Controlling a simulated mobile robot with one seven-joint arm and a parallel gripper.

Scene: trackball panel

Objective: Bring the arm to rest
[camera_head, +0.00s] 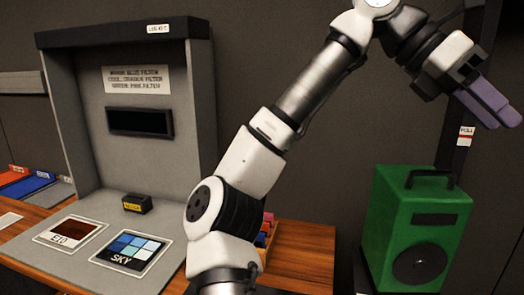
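My arm rises from the bottom middle and bends over at the top, reaching to the upper right. My gripper (503,121) hangs in the air at the right edge, with its two purple-grey fingers pointing down and right. The fingers look close together, but from this angle I cannot tell whether they are open or shut. I see nothing held between them.
A grey booth (198,100) with a dark slot stands on a wooden table (305,250). Its base bears an "SKY" panel (128,251), an "E10" panel (68,233) and a small black box (138,204). A green box (400,222) stands below my gripper, beside a dark post (458,150).

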